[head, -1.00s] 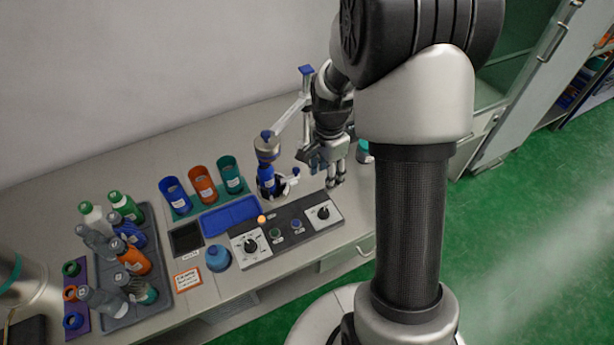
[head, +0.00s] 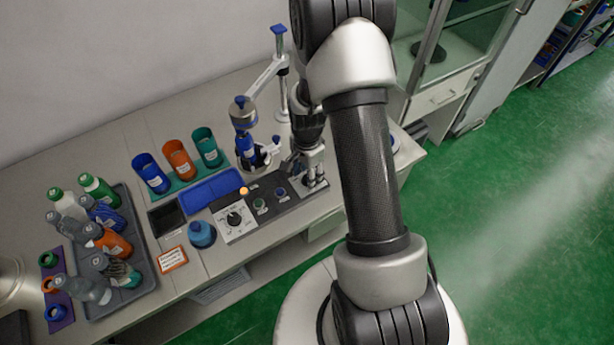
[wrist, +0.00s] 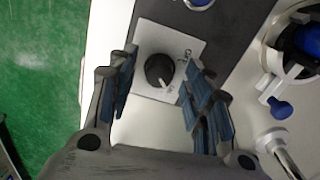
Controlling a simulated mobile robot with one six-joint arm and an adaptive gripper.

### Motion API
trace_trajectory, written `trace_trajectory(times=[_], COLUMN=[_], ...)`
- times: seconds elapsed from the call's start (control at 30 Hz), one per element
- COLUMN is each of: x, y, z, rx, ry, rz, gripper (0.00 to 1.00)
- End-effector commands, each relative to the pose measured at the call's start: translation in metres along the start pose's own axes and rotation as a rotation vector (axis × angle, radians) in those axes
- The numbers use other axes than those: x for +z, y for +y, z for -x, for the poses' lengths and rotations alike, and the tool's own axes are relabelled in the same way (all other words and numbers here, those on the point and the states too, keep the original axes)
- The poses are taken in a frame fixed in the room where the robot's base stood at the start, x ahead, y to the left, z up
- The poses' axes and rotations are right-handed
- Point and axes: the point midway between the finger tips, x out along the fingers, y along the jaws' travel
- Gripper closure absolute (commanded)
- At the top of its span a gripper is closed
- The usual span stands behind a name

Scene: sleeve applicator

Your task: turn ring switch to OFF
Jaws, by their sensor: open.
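The control panel (head: 268,208) carries two black dials on white plates. The left dial (head: 235,219) is in plain view; the right plate is mostly hidden by my gripper (head: 312,176). In the wrist view a black knob (wrist: 159,69) on its white plate (wrist: 148,36) lies between the open fingers of my gripper (wrist: 160,60). The fingers are apart from the knob on both sides, with nothing held. The knob's pale pointer is turned to the lower right.
An orange lamp (head: 244,191) and small buttons (head: 260,205) sit between the dials. The applicator (head: 246,135) stands just behind the panel, close to my gripper. A blue tray (head: 211,190), upright cups (head: 179,160) and a bottle tray (head: 148,270) are to the left.

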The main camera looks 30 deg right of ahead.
Motion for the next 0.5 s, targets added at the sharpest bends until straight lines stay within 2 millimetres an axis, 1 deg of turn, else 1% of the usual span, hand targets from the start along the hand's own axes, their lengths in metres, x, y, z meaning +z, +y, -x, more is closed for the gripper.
trace_trajectory(times=[0.1, 0.37, 0.5], x=[0.0001, 0.0000, 0.0000], y=[0.0002, 0.0000, -0.0001], z=[-0.0058, -0.0059, -0.0058], rx=[0.001, 0.000, 0.000], ry=[0.000, 0.000, 0.000], rz=[0.000, 0.000, 0.000], gripper=[0.54, 0.54, 0.63])
